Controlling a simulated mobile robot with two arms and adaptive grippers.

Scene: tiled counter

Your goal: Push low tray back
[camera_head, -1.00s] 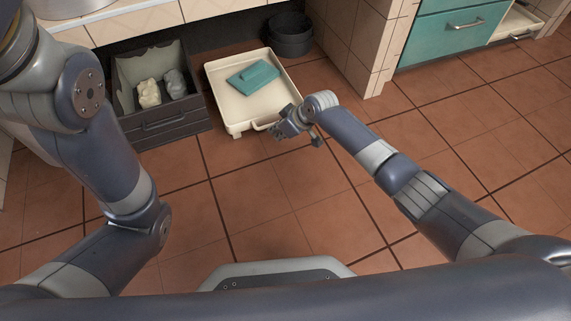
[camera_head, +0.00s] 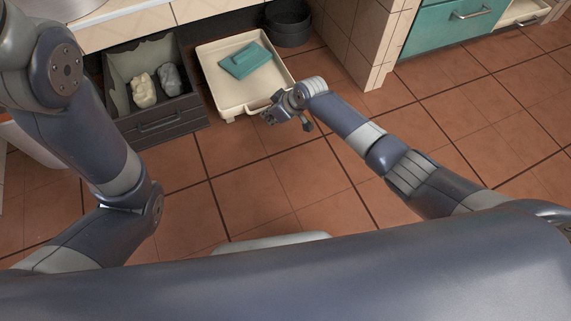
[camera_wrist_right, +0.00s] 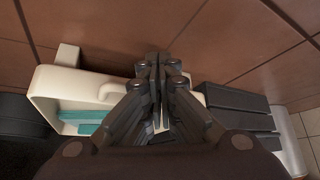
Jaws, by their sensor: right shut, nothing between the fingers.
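The low tray (camera_head: 233,99) is a shallow cream tray under the counter, with a folded teal cloth or packet (camera_head: 245,61) lying in it. It has a handle on its front edge. My right gripper (camera_head: 268,117) is at the tray's front right, by the handle. In the right wrist view the gripper (camera_wrist_right: 158,62) has its fingers together, in front of the tray's front wall (camera_wrist_right: 80,86); whether it touches cannot be told. The teal thing shows partly inside the tray there. My left arm comes in from the left in the head view; its gripper is out of frame.
A dark drawer box (camera_head: 160,127) with two lumpy pale and grey things stands left of the tray. A dark round pot (camera_head: 289,28) is behind it at right. A tiled pillar (camera_head: 370,45) stands to the right. The tiled floor (camera_head: 270,185) in front is clear.

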